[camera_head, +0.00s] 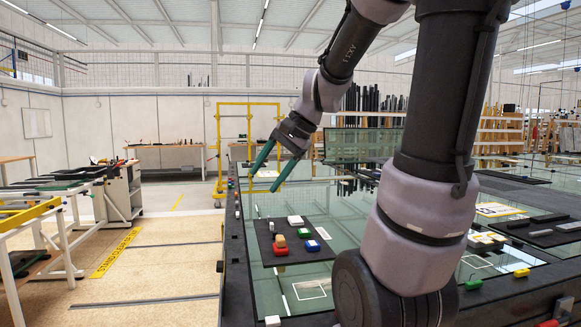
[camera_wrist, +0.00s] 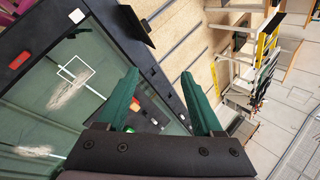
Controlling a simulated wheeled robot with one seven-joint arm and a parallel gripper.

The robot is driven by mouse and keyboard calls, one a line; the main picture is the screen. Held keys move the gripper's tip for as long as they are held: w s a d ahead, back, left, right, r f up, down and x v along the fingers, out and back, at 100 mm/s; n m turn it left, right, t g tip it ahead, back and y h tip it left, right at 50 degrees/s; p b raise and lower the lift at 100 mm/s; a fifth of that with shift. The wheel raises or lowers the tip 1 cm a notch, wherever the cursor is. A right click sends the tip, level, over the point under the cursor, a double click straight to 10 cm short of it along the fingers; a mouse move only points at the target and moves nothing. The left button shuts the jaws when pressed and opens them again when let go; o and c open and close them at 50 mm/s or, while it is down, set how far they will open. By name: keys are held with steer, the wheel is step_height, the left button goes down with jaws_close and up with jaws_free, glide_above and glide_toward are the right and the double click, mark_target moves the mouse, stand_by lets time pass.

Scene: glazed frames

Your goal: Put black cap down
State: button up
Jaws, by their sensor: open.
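My gripper (camera_head: 266,181) is open, with two green fingers spread apart and nothing between them. It hangs in the air above the far left part of the glass table and points down to the left. Its fingers also show in the wrist view (camera_wrist: 160,80). A black mat (camera_head: 264,239) lies on the glass below, with red, yellow-orange, white, blue and green pieces on or beside it. I cannot make out a black cap for certain in either view. My arm hides part of the table in the head view.
The glass table has a dark rim (camera_head: 234,275) with small coloured pieces along it. A white rectangle outline (camera_head: 311,290) marks the glass near the front. Dark bars (camera_head: 550,218) lie at the right. A workbench (camera_head: 120,190) stands apart at left across open floor.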

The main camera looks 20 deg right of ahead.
steer(key=s+d+r+n+t+h, duration=0.1)
steer(key=s+n, duration=0.4)
steer(key=s, duration=0.5)
steer(key=shift+d+r+n+t+h, duration=0.2)
steer(key=shift+r+n+t+h, duration=0.1)
steer(key=shift+r+t+h, duration=0.65)
steer(key=shift+r, duration=0.1)
